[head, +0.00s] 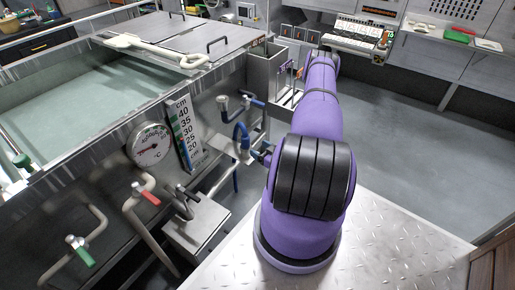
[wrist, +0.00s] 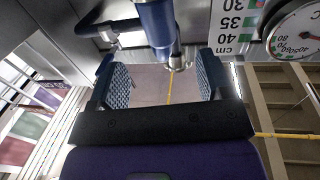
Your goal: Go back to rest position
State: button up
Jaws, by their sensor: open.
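My gripper (wrist: 164,78) is open in the wrist view, with its two blue textured pads apart. A blue cylinder with a metal end fitting (wrist: 158,28) shows above and between the pads; no contact is visible, and I cannot tell its depth. In the head view, my purple arm stretches away over the floor beside the tank. A small dark-blue part by the arm's left edge (head: 262,153) may be my gripper; most of it is hidden behind the arm. Near it is a blue curved handle (head: 241,136) on the tank's front piping.
The water tank (head: 92,122) fills the left, with a round gauge (head: 149,145), a cm scale (head: 184,135), and red (head: 145,194) and green (head: 82,254) valve handles. A grey ledge (head: 198,222) juts out left of my arm. The floor (head: 420,130) on the right is clear.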

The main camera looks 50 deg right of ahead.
dwell(0.5)
jog(key=w+d+r+n+g, duration=0.1)
jog(key=w+r+n+g, duration=0.15)
jog(key=w+r, duration=0.6)
jog(key=w+d+r+n+g, duration=0.1)
jog(key=w+r+g, duration=0.35)
jog(key=r, duration=0.75)
jog(key=w+a+r+h, duration=0.1)
jog(key=a+r, duration=0.2)
jog(key=r, duration=0.4)
jog(key=w+a+r+g, duration=0.1)
jog(key=a+r, duration=0.2)
jog(key=r, duration=0.4)
jog(key=w+a+r+h, duration=0.1)
jog(key=a+r, duration=0.3)
jog(key=r, duration=0.3)
jog(key=s+a+r+m+g, duration=0.2)
jog(key=s+a+r+g, duration=0.1)
jog(key=s+a+r, duration=1.05)
jog(key=s+a+r+g+y, duration=0.1)
jog(key=s+a+r, duration=0.2)
jog(key=s+a, duration=0.3)
jog(key=s+a+r+y, duration=0.2)
jog(key=s+a, duration=0.5)
jog(key=s, duration=0.6)
jog(key=shift+r+m+g, duration=0.35)
jog(key=shift+r+g, duration=0.05)
